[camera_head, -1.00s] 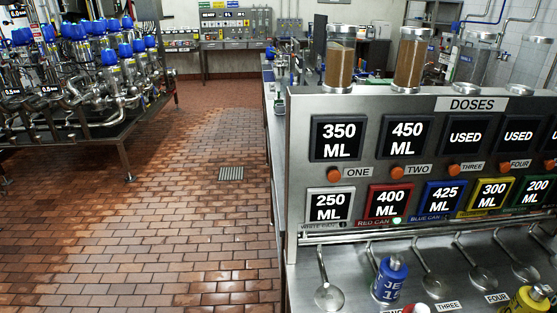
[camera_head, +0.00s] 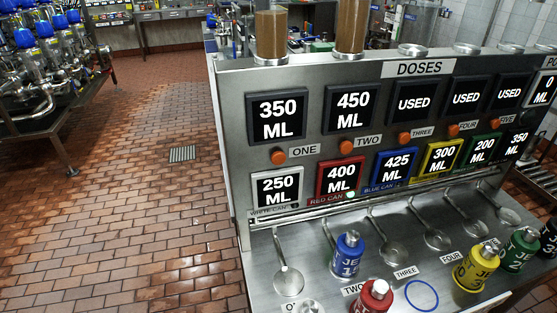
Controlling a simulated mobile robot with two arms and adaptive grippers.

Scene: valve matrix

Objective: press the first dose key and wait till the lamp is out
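The first dose key, an orange round button (camera_head: 278,156), sits left of the label ONE, under a black display (camera_head: 278,117) reading 350 ML. The key of dose TWO (camera_head: 346,147) is to its right, under a display (camera_head: 351,107) reading 450 ML. Three further dose displays read USED. A small pale green lamp (camera_head: 352,198) glows below the red-framed 400 ML display (camera_head: 340,178). The white-framed display (camera_head: 277,189) reads 250 ML. Neither of my grippers is in view.
Metal spouts hang over a steel counter. A blue can (camera_head: 347,256), a red can (camera_head: 372,298), a yellow can (camera_head: 476,266) and a green can (camera_head: 522,250) stand there. A blue ring (camera_head: 422,295) marks an empty spot. Open brick floor (camera_head: 150,200) lies left of the bench.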

